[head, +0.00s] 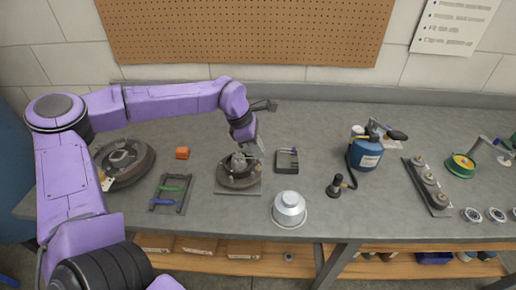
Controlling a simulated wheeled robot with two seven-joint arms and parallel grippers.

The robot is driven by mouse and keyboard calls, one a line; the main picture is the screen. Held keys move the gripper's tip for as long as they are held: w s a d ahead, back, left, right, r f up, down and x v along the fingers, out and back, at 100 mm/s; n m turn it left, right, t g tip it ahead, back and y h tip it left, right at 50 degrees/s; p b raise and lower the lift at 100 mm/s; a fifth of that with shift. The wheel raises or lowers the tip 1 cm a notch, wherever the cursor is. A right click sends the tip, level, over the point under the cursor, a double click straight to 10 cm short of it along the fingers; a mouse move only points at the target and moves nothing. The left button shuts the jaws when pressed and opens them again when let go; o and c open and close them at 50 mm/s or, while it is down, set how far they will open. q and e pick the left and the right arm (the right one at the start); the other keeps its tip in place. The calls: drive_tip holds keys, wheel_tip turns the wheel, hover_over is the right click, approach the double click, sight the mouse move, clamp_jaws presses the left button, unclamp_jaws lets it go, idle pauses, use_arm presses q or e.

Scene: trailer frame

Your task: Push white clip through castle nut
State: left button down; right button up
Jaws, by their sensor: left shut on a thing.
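My left gripper (250,139) reaches in from the left and points down just above a grey hub (240,172) on a square plate. The gripper is shut on a small pale thing, which looks like the white clip (260,146); the fingers mostly hide it. The castle nut seems to be at the raised grey centre of the hub (239,159), too small to make out clearly. I cannot tell whether the clip touches the nut. My right gripper is not in view.
Close by on the grey bench (330,215) are a dark tray (287,161), a silver cap (289,208), an orange block (182,153) and a tool tray (170,194). A blue canister (365,152) stands right. A drum (126,163) lies left. A pegboard (245,32) hangs behind.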

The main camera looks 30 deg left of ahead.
use_arm(q)
drive_tip(key=shift+s+a+p, duration=0.15)
drive_tip(key=shift+p, duration=0.4)
idle(1.0)
drive_tip(key=shift+a+r, duration=0.1)
drive_tip(key=shift+s+a, duration=0.1)
idle(0.4)
drive_tip(key=shift+s+a+p, duration=0.2)
drive_tip(key=shift+a+p, duration=0.1)
drive_tip(key=shift+p, duration=0.25)
drive_tip(key=shift+s+a+p, duration=0.2)
drive_tip(key=shift+a+p, duration=0.1)
drive_tip(key=shift+p, duration=0.1)
idle(0.5)
